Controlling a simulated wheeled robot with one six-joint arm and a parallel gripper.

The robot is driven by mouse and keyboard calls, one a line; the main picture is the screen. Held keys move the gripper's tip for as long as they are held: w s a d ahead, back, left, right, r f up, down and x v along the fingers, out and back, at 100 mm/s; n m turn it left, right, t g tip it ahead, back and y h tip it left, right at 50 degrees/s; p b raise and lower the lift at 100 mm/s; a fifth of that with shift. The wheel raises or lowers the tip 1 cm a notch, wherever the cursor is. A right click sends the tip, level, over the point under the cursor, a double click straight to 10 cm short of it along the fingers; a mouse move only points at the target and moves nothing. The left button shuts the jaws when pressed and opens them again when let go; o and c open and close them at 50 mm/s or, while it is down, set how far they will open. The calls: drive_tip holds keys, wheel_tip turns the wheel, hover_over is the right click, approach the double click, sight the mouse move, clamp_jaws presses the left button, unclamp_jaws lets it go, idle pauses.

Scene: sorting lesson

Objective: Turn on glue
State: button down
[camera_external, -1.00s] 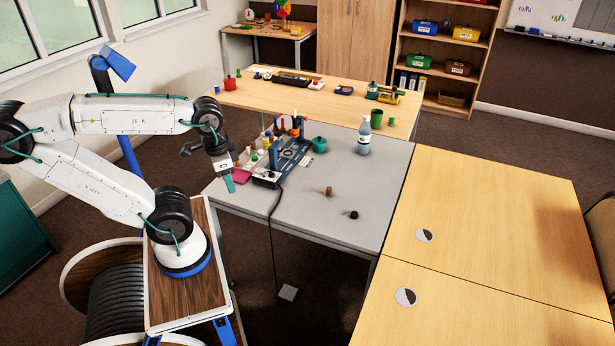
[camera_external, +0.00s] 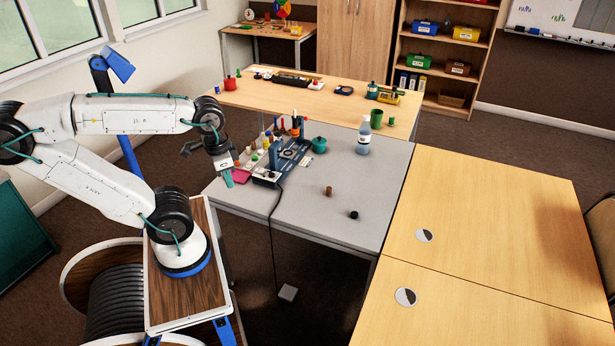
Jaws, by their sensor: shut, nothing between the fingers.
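My gripper (camera_external: 228,179), with teal fingertips, is shut and empty. A dark blue-grey board or rack (camera_external: 290,157) with small upright items stands behind the box. I cannot tell which item is the glue or whether anything is on. A clear bluish bottle with a pale label (camera_external: 364,140) stands upright at the table's back right. My gripper appears apart from all of these.
A pink-red flat item (camera_external: 241,177) lies close to my gripper. A brown peg (camera_external: 328,191) and a black knob-like item (camera_external: 353,214) sit on the open grey surface. The cord hangs over the front edge to the floor.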

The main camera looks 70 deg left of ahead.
drive_tip(key=w+a+f+n+g, duration=0.1)
drive_tip(key=w+a+f+n, duration=0.25)
drive_tip(key=a, duration=0.35)
drive_tip(key=w+a+f+n+g, duration=0.1)
drive_tip(key=w+a+f+n, duration=0.2)
drive_tip(key=a, duration=0.5)
drive_tip(key=n+t+y, duration=0.2)
drive_tip(key=t, duration=0.2)
hover_over(263, 170)
drive_tip(key=s+d, duration=0.2)
drive_tip(key=s, duration=0.2)
wheel_tip(263, 170, down, 7)
drive_tip(key=shift+w+a+f, duration=0.15)
drive_tip(key=shift+w+a, duration=0.05)
drive_tip(key=x, duration=0.8)
drive_tip(key=s+d+x, duration=0.1)
drive_tip(key=x, duration=0.4)
drive_tip(key=shift+f, duration=0.2)
drive_tip(key=shift+w+f, duration=0.1)
drive_tip(key=shift+f, duration=0.3)
